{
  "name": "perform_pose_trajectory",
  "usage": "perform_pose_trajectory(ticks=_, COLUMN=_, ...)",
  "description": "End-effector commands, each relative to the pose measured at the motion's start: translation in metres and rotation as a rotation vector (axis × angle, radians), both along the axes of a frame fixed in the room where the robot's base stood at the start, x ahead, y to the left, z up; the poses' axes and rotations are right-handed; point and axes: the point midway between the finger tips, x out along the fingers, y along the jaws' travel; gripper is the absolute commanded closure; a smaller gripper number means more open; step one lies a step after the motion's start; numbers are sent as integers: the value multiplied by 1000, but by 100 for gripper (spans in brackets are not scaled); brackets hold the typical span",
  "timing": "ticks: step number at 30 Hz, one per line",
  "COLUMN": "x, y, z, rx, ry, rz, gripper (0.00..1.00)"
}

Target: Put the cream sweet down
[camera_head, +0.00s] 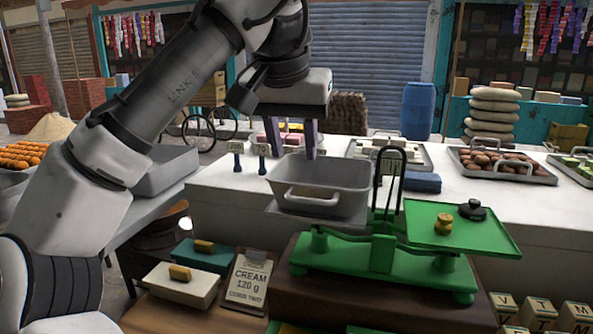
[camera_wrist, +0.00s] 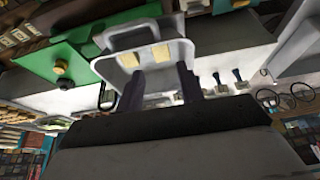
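My gripper (camera_head: 291,145) points down over the back of a grey handled pan (camera_head: 318,202), with its two dark fingers apart. In the wrist view the fingers (camera_wrist: 158,72) are spread with nothing visible between their tips. Two cream sweets (camera_wrist: 130,60) (camera_wrist: 160,52) lie in the pan there, beyond the fingertips; the pan wall hides them in the head view. The pan sits on the left side of a green balance scale (camera_head: 383,255). The scale's right green plate (camera_head: 462,228) carries a brass weight (camera_head: 443,225) and a dark weight (camera_head: 473,210).
Trays of sweets (camera_head: 388,153) (camera_head: 501,163) line the white counter behind. Number stakes (camera_head: 262,158) stand left of the pan.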

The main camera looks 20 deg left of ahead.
Motion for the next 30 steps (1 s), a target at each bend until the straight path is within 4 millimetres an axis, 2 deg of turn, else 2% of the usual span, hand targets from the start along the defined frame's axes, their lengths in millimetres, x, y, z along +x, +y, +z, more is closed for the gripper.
perform_pose_trajectory(ticks=3, x=-7, y=0, z=18, rx=1, ry=0, rz=2, gripper=63)
perform_pose_trajectory(ticks=8, x=-12, y=0, z=29, rx=0, ry=1, rz=1, gripper=63)
perform_pose_trajectory(ticks=30, x=-12, y=0, z=30, rx=-1, ry=1, rz=0, gripper=63)
